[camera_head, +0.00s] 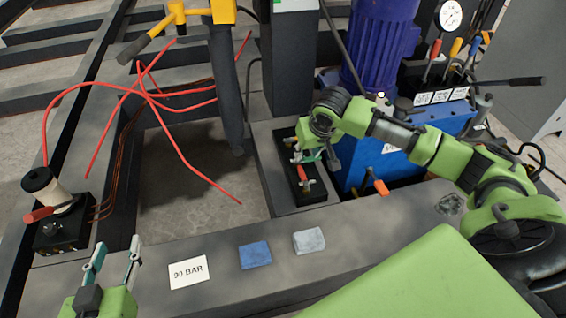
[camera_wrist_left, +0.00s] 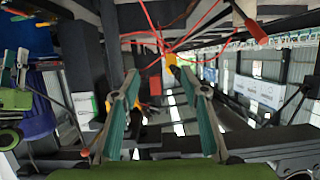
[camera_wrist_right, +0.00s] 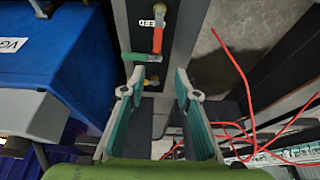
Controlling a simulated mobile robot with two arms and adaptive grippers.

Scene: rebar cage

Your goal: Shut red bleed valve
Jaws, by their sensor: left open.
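A red valve handle (camera_head: 303,174) sits on a narrow black manifold in the middle of the head view. In the right wrist view the red handle (camera_wrist_right: 158,39) lies just beyond the fingertips, beside a green handle (camera_wrist_right: 141,57) and brass fittings. My right gripper (camera_head: 319,156) is over the manifold, with its fingers apart and nothing between them; it appears short of the red handle, contact not visible. Another red-handled lever (camera_head: 40,214) is on a black block at the left. My left gripper (camera_head: 115,252) is open and empty at the lower left.
A blue power unit (camera_head: 372,165) with a purple motor (camera_head: 380,45) stands right of the manifold. Red hoses (camera_head: 185,150) cross the left opening. A 90 BAR card (camera_head: 189,272), a blue cloth (camera_head: 255,255) and a grey cloth (camera_head: 309,240) lie on the front beam.

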